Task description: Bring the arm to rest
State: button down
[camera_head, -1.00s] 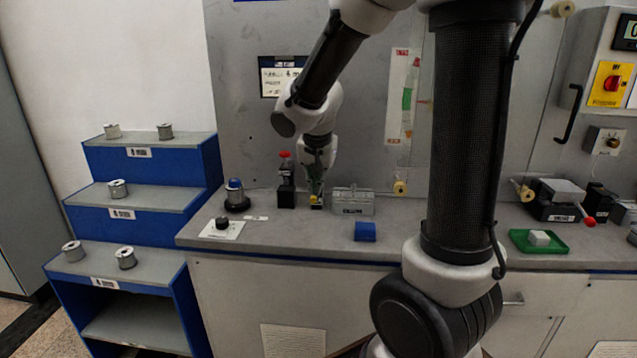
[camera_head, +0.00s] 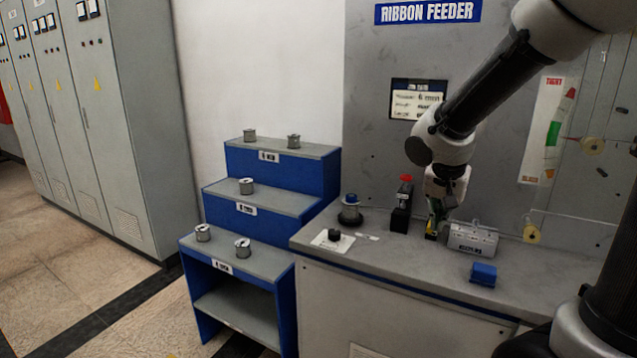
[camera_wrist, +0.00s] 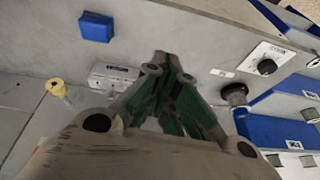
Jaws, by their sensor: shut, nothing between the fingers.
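My arm reaches down over the grey workbench (camera_head: 400,259) in front of the ribbon feeder panel. My gripper (camera_head: 434,232) points down just above the bench, between a black post with a red top (camera_head: 402,205) and a grey metal block (camera_head: 472,239). In the wrist view my gripper (camera_wrist: 165,62) has its fingertips together with nothing between them. A small yellow and black thing (camera_head: 431,230) shows at the fingertips in the head view. I cannot tell whether the fingers touch it.
A blue block (camera_head: 483,274) lies near the bench's front. A blue-capped round thing (camera_head: 350,212) and a knob plate (camera_head: 333,240) stand to the left. Blue stepped shelves (camera_head: 225,261) hold several spools. Grey cabinets (camera_head: 95,120) line the left wall; open floor (camera_head: 70,275) lies before them.

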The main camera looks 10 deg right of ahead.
jog(key=s+d+r+n+y, duration=0.1)
jog(key=s+r+n, duration=0.2)
jog(key=s, duration=0.6)
jog(key=s+d+r+n+y, duration=0.1)
jog(key=s+r+n, duration=0.3)
jog(key=s, duration=0.6)
jog(key=shift+s+d+r+t, duration=0.2)
jog(key=shift+d+r+t, duration=0.2)
jog(key=shift+d+r, duration=0.1)
jog(key=c, duration=2.2)
grip_release()
